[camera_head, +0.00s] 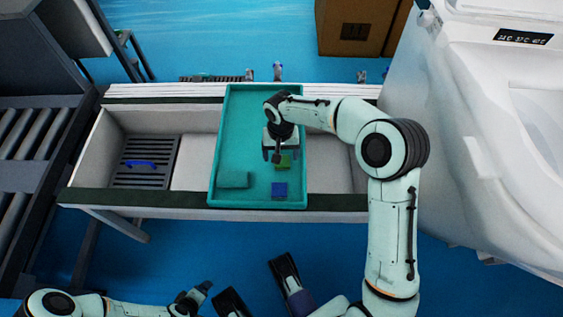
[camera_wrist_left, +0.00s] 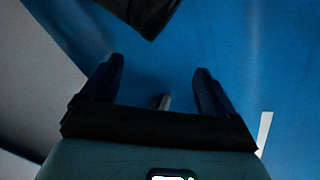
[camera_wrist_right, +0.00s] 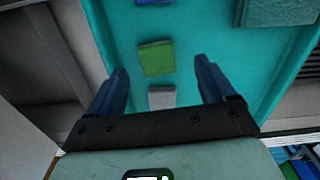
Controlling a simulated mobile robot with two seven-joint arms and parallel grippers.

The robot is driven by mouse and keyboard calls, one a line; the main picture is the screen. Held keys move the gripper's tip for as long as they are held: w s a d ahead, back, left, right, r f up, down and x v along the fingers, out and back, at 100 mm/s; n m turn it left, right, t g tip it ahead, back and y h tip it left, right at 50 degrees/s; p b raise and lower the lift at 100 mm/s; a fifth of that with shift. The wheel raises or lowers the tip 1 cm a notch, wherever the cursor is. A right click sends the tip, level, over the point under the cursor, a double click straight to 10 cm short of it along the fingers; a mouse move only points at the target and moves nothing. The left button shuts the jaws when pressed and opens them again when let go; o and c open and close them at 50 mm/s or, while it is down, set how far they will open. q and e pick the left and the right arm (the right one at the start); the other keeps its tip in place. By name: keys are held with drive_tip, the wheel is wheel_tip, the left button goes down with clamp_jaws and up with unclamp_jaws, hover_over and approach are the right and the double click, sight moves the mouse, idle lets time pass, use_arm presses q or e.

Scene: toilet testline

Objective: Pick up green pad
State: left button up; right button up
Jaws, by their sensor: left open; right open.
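The green pad (camera_head: 285,164) lies flat in the teal tray (camera_head: 258,100), partly hidden behind my right gripper in the head view. In the right wrist view the green pad (camera_wrist_right: 156,58) is ahead of the fingertips, between their lines and apart from them. My right gripper (camera_wrist_right: 164,75) is open, pointing down over the tray, with no pad between its fingers; it also shows in the head view (camera_head: 280,157). My left gripper (camera_wrist_left: 158,65) is open and empty over the blue floor, away from the tray.
A blue pad (camera_head: 279,190) lies nearer the tray's front edge than the green pad. A larger teal block (camera_head: 234,179) lies to its left. The tray rests across a light conveyor frame, with a blue object (camera_head: 141,163) on a grate at left. A white toilet-like unit (camera_head: 480,130) stands at right.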

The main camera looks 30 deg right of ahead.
sight(283, 164)
drive_tip(key=shift+d+f, duration=0.1)
drive_tip(key=shift+f, duration=0.3)
wheel_tip(283, 164, down, 4)
drive_tip(key=shift+s+d+r+b, duration=0.15)
drive_tip(key=shift+b, duration=0.6)
drive_tip(key=shift+f, duration=0.35)
use_arm(q)
drive_tip(key=f, duration=0.1)
drive_tip(key=s+f, duration=0.2)
drive_tip(key=shift+s+a+g, duration=0.25)
drive_tip(key=shift+a+g, duration=0.05)
drive_tip(key=shift+g, duration=0.1)
use_arm(e)
drive_tip(key=c, duration=1.1)
